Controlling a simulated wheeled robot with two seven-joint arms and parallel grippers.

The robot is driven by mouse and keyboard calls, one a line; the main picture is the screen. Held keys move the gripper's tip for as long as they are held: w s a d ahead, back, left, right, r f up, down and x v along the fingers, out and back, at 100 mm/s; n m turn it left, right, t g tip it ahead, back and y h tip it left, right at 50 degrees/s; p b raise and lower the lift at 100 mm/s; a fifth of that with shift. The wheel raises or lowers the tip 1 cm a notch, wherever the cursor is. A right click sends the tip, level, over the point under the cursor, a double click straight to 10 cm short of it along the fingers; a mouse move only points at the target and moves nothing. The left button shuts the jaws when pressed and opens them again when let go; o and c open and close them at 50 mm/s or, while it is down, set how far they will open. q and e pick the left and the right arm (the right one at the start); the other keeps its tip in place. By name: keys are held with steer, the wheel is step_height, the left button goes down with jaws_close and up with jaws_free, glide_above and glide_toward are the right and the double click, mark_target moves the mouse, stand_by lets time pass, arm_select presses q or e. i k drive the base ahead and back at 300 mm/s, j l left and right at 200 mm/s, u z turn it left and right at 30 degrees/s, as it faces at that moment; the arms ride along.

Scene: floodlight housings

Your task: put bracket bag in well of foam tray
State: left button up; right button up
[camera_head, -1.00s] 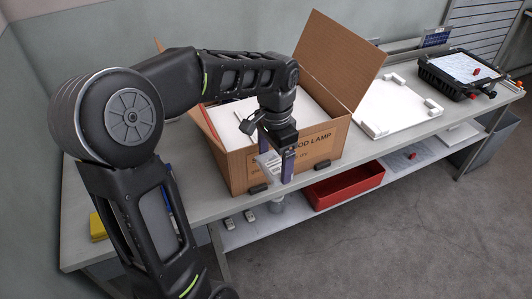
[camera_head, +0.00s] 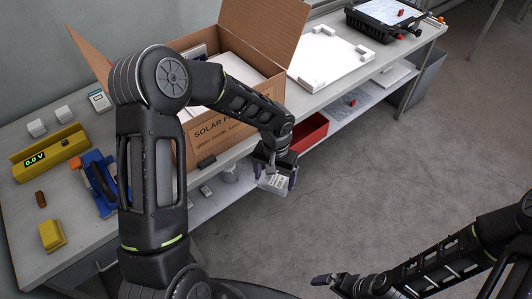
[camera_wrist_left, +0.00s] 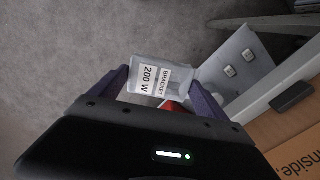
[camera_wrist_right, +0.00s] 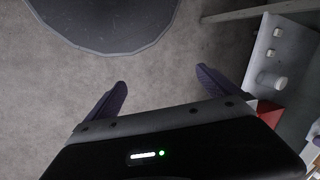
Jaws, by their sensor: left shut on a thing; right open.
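My left gripper (camera_head: 275,178) is shut on the bracket bag (camera_head: 272,183), a clear bag holding it out over the floor in front of the bench edge. In the left wrist view the bag (camera_wrist_left: 155,82) shows its white "BRACKET 200 W" label between the purple fingers. White foam (camera_head: 243,72) shows inside the open cardboard carton (camera_head: 225,130); my arm hides part of it, and I cannot make out a well. A white slab with raised corner blocks (camera_head: 322,58) lies on the bench right of the carton. My right gripper (camera_wrist_right: 160,80) is open and empty over the floor.
The carton's raised flap (camera_head: 265,32) stands on the right side of its opening. A red bin (camera_head: 308,133) sits on the lower shelf. A yellow meter (camera_head: 48,152), a blue tool (camera_head: 98,180) and small blocks occupy the bench's left end. The front floor is clear.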

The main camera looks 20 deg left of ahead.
mark_target(318, 61)
steer(key=i+l, duration=0.45)
steer(key=i+l+u, duration=0.1)
steer(key=i+l, duration=0.3)
steer(key=l, duration=0.15)
steer(key=i+l+u, duration=0.1)
steer(key=i+l, duration=0.7)
steer(key=l, duration=0.25)
